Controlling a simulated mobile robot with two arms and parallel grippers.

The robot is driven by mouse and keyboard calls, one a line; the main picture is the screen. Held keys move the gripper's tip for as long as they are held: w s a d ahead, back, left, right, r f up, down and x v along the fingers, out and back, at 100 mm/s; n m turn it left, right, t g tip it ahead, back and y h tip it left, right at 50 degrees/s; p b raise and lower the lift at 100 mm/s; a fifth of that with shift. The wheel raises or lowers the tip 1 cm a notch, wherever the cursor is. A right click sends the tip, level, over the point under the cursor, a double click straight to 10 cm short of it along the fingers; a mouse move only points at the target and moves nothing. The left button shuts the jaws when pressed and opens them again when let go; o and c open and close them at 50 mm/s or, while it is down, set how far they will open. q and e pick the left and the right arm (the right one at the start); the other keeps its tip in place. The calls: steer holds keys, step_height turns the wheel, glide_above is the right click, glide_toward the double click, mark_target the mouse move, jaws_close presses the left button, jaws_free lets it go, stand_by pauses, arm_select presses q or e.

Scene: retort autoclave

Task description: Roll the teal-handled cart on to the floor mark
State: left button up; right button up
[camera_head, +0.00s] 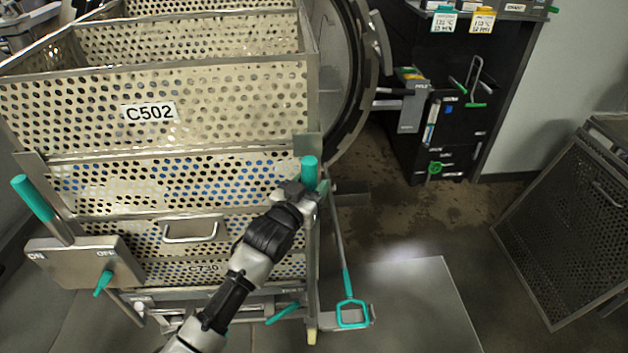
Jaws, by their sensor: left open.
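The cart (85,262) has two upright teal handles, the left handle (33,198) and the right handle (309,172). It bears stacked perforated metal baskets, the top one labelled C502 (240,100). My left gripper (314,190) is open at the right handle, its fingers just below the teal grip; contact is unclear. A box marked ON and OFF with a teal lever (103,284) sits on the cart's left side. A pale grey rectangle (420,300) lies on the floor at the right; I cannot tell whether it is the floor mark. My right gripper is out of view.
A round metal vessel rim (372,80) stands behind the cart. A teal loop on a rod (352,315) is low at the cart's right side. A black tool cabinet (470,120) is at the back right. A perforated panel (565,230) leans at the right.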

arm_select(q)
steer(key=shift+w+d, duration=0.25)
steer(key=shift+w, duration=0.15)
jaws_close()
